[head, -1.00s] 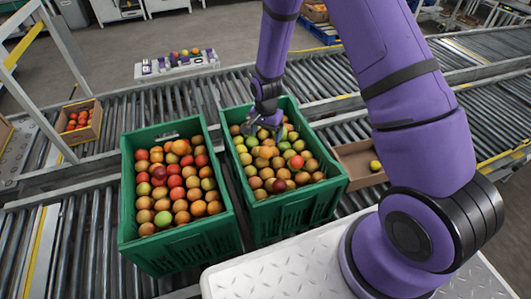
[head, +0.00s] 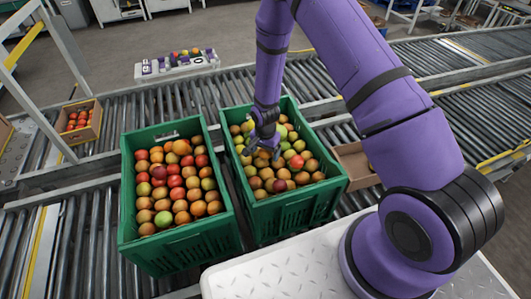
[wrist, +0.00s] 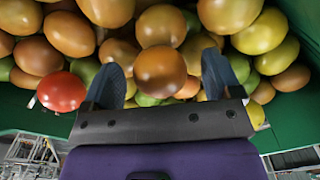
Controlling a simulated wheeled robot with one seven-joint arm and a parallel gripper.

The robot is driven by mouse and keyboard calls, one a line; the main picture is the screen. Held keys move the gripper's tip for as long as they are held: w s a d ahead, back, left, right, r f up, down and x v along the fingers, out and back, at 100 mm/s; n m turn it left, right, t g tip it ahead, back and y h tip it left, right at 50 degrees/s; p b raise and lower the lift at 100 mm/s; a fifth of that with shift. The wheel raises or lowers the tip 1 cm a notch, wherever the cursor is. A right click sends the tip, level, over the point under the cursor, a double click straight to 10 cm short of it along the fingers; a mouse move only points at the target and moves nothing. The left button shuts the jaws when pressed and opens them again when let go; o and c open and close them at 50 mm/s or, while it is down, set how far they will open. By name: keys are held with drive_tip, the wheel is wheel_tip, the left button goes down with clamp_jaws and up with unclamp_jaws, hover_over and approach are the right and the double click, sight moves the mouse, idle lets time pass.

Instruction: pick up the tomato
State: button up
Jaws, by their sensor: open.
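My gripper (head: 264,152) points down into the right green crate (head: 290,217), over its pile of tomatoes. In the wrist view its two dark fingers (wrist: 166,85) are apart. An orange-brown tomato (wrist: 160,72) shows between the fingertips, with no finger clearly touching it. Other orange, green and yellow tomatoes lie close around it, and a red tomato (wrist: 62,92) lies left of the left finger. Which tomato the task means cannot be told. My wrist hides part of the pile in the head view.
A second green crate (head: 183,243) full of red, orange and green tomatoes stands close on the left. A cardboard box (head: 355,165) is to the right. Another box (head: 92,131) with red tomatoes sits at the far left. Roller conveyors (head: 75,225) run around the crates.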

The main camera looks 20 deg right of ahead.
drive_tip(key=c, duration=0.8)
drive_tip(key=shift+r, duration=0.1)
